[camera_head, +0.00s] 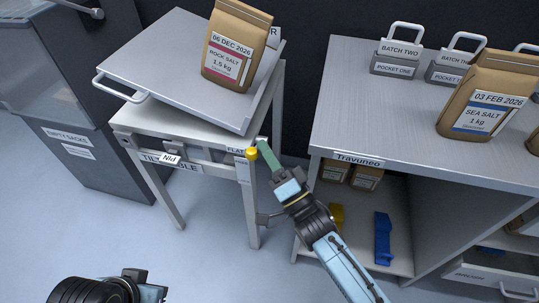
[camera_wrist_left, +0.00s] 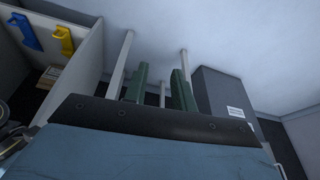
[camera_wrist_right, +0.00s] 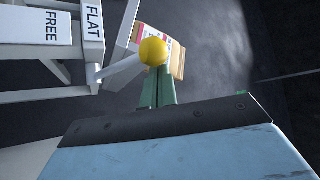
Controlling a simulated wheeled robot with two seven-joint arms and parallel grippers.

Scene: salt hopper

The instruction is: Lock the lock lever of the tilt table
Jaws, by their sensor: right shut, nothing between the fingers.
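The tilt table (camera_head: 190,140) stands at the left in the head view, its top plate (camera_head: 150,62) sloping. The lock lever is a pale bar with a yellow knob (camera_head: 252,153) at the table's front right corner. In the right wrist view the lever bar (camera_wrist_right: 120,70) runs to the yellow knob (camera_wrist_right: 153,51), beside the FREE and FLAT labels. My right gripper (camera_head: 264,146) is shut and empty, its fingertips right at the knob; I cannot tell whether they touch. My left gripper (camera_wrist_left: 160,85) is open and empty, low above the floor, away from the table.
A rock salt bag (camera_head: 228,55) stands on the sloping plate. At the right, a grey bench (camera_head: 350,100) holds a sea salt bag (camera_head: 485,95) and batch pockets (camera_head: 395,62). A dark cabinet (camera_head: 75,100) is at the left. The floor in front is clear.

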